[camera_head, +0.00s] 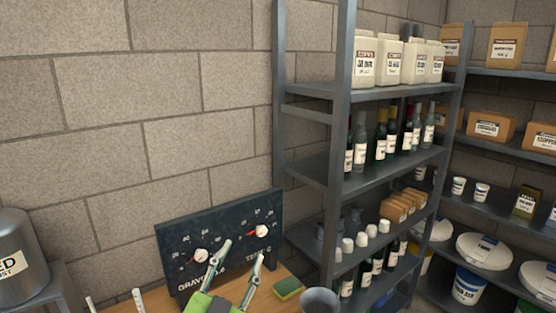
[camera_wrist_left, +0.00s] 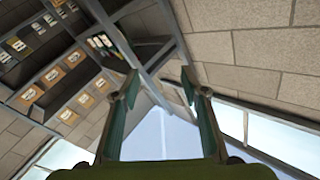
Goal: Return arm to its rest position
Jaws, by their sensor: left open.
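My left gripper (camera_head: 238,270) rises from the bottom edge in the head view, in front of the dark gauge board. Its two fingers point up and stand apart, with nothing between them. In the left wrist view the same gripper (camera_wrist_left: 160,88) shows open and empty, with the shelves and wall beyond it. Most of my left arm is below the head view. My right gripper is not in either view.
The gauge board (camera_head: 217,228) with two dials stands on a wooden surface (camera_head: 155,300). A yellow-green sponge (camera_head: 288,289) and a grey round vessel (camera_head: 320,300) are to its right. A metal shelf rack (camera_head: 341,130) with bottles stands behind. A steel tank (camera_head: 20,260) is at left.

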